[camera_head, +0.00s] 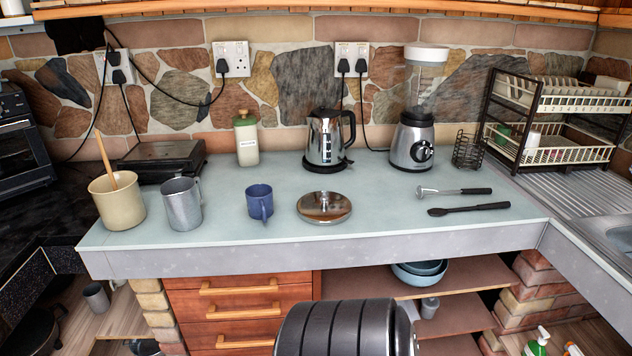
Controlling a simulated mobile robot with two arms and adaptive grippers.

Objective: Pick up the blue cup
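The blue cup (260,202) stands upright on the pale green countertop (380,215), left of the middle. Its handle points toward the front edge. A grey metal mug (182,204) stands to its left, and a round metal lid (324,207) lies to its right, apart from it. Neither of my grippers can be made out in the head view. A dark ribbed cylindrical part, which looks like my own arm, shows at the bottom centre below the counter edge, well apart from the cup.
A cream pot with a wooden spoon (118,203) stands at the left. A kettle (325,140), a blender (414,140) and a bottle (246,140) stand at the back. Two utensils (468,209) lie at the right, before a dish rack (550,120). The counter in front of the cup is clear.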

